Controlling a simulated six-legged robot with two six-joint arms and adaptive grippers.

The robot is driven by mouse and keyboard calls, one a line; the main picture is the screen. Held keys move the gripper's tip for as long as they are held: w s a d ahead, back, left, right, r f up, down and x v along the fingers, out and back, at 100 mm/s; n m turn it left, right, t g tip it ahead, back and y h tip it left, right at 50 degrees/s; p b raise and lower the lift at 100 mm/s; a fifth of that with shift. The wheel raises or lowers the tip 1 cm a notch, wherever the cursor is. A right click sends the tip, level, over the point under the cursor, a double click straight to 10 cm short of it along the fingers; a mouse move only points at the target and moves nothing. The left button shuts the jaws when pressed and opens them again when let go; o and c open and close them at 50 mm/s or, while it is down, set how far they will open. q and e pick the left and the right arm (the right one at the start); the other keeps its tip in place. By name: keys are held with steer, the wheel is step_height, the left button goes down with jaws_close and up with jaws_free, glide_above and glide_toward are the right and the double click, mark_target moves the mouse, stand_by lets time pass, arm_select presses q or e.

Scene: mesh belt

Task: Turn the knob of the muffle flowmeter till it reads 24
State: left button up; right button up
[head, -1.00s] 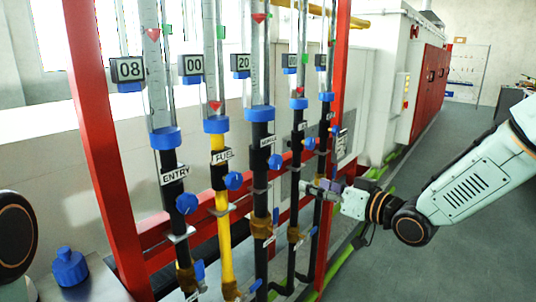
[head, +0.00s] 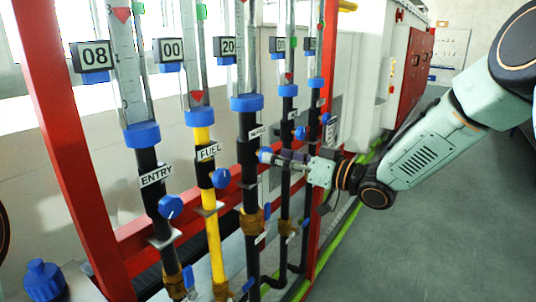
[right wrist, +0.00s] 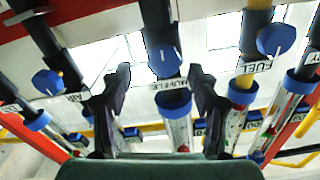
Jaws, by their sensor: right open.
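The muffle flowmeter is the third tube (head: 247,60) from the left, and its display (head: 228,46) reads 20. Its blue knob (head: 265,154) sits on the black pipe below, partly hidden by my gripper. My right gripper (head: 277,158) is at this knob from the right. In the right wrist view the knob (right wrist: 165,60), with a white line on its face, appears between the two spread dark fingers (right wrist: 160,74), above the MUFFLE label (right wrist: 170,84). The fingers are open; contact with the knob cannot be told. My left gripper is out of view.
The entry flowmeter display (head: 91,57) reads 08 and the fuel one (head: 169,50) reads 00. Their blue knobs (head: 171,207) (head: 220,178) are to the left. More pipes stand close on the right, inside the red frame (head: 70,150). The floor (head: 420,240) at right is clear.

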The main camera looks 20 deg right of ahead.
steer(key=x, duration=0.3)
steer(key=shift+w+a, duration=0.1)
steer(key=shift+a, duration=0.55)
steer(key=shift+r, duration=0.15)
steer(key=shift+d, duration=0.25)
steer(key=shift+w, duration=0.25)
steer(key=shift+a, duration=0.3)
steer(key=c, duration=0.3)
steer(key=shift+s+d, duration=0.15)
steer(key=shift+s, duration=0.05)
steer(key=c, duration=0.3)
steer(key=shift+d, duration=0.1)
steer(key=c, duration=0.3)
steer(key=shift+c, duration=1.4)
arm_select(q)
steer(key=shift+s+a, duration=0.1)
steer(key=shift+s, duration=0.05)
